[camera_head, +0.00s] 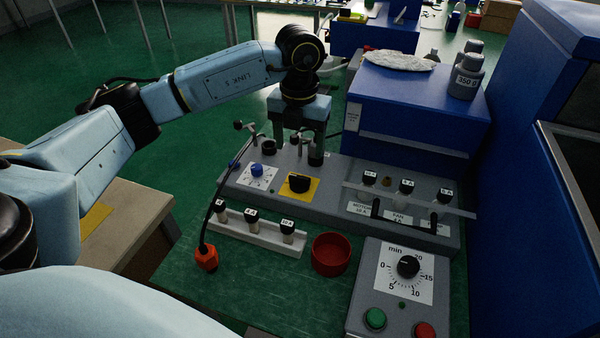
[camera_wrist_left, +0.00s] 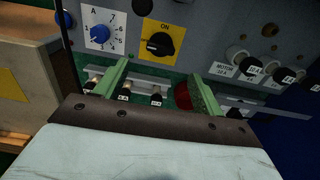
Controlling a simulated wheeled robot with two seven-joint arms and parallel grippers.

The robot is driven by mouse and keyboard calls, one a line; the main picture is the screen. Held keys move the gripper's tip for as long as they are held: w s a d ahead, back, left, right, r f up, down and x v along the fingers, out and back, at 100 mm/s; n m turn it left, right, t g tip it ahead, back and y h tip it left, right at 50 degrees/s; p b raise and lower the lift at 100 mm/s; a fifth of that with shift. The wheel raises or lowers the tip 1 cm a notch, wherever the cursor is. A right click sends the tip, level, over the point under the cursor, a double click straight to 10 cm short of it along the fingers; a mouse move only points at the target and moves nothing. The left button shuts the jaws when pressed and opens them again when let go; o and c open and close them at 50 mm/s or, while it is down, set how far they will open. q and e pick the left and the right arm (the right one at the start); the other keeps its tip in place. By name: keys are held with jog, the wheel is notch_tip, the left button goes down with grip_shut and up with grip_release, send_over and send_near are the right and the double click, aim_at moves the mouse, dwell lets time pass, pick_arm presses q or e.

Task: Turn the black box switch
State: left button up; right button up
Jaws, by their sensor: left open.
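The black switch (camera_head: 299,182) is a rotary knob on a yellow plate, set in the grey control box (camera_head: 330,195). In the left wrist view the black knob (camera_wrist_left: 158,44) sits below the word ON, with its pointer mark toward the left. My left gripper (camera_head: 299,145) is above and behind the knob in the head view, pointing down over the back of the box. In the left wrist view its two fingers (camera_wrist_left: 159,72) are spread with nothing between them, and the knob shows beyond them, apart from both. My right gripper is not in view.
A blue knob (camera_head: 257,170) on a white dial is left of the switch. Small levers stand near my gripper. A fuse rail (camera_head: 258,232), a red bowl (camera_head: 331,254) and an orange plug (camera_head: 206,258) lie in front. A timer box (camera_head: 398,290) and blue cabinet (camera_head: 415,105) are to the right.

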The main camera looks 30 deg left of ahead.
aim_at(300, 176)
pick_arm(q)
notch_tip(300, 176, down, 8)
jog(key=shift+b, duration=0.55)
jog(key=shift+f, duration=0.5)
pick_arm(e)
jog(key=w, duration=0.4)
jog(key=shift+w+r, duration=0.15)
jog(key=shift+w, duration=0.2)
pick_arm(q)
jog(key=c, duration=1)
